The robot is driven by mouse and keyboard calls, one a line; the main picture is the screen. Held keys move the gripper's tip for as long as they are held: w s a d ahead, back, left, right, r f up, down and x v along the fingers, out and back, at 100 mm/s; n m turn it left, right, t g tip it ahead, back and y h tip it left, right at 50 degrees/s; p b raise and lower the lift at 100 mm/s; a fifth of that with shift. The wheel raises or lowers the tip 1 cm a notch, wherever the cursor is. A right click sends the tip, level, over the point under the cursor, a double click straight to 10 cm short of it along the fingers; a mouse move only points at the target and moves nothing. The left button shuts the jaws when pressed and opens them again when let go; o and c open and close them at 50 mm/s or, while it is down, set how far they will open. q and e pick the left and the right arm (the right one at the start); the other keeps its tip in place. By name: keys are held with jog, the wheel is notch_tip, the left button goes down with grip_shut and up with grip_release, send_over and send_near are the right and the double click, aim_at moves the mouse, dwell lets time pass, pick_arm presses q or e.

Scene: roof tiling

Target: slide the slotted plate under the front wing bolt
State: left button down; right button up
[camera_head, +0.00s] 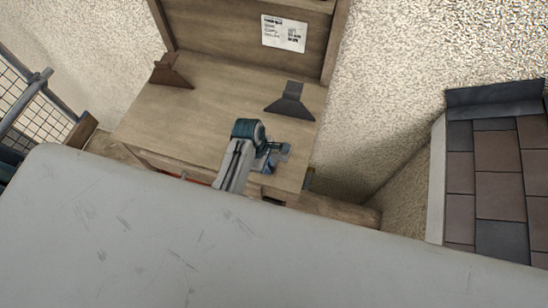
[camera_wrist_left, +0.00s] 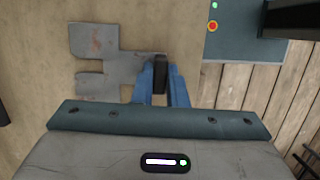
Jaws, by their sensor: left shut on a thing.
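The slotted plate (camera_wrist_left: 98,62) is a flat grey piece of metal with cut-outs and reddish marks, lying over or on the wooden surface in the left wrist view. My left gripper (camera_wrist_left: 160,80) has its blue fingers closed on a dark upright part at the plate's right end. In the head view my left gripper (camera_head: 275,154) is over the front right of the wooden bench, and the plate cannot be made out there. I cannot make out a wing bolt in either view. My right gripper is not in view.
The wooden bench (camera_head: 205,105) carries a brown angled piece (camera_head: 171,72) and a dark grey angled piece (camera_head: 290,101). A printed sheet (camera_head: 284,33) is on its back panel. A tiled roof (camera_head: 499,180) stands at right. A dark panel (camera_wrist_left: 232,58) with small lights shows in the wrist view.

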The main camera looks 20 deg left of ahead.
pick_arm(q)
jog(key=shift+d+p+v, duration=0.1)
jog(key=shift+d+v, duration=0.1)
jog(key=shift+v, duration=0.6)
jog(key=shift+d+p+v, duration=0.1)
jog(key=shift+d+v, duration=0.1)
jog(key=shift+v, duration=0.6)
jog(key=shift+d+p+v, duration=0.1)
jog(key=shift+d+v, duration=0.1)
jog(key=shift+v, duration=0.65)
jog(key=shift+s, duration=0.15)
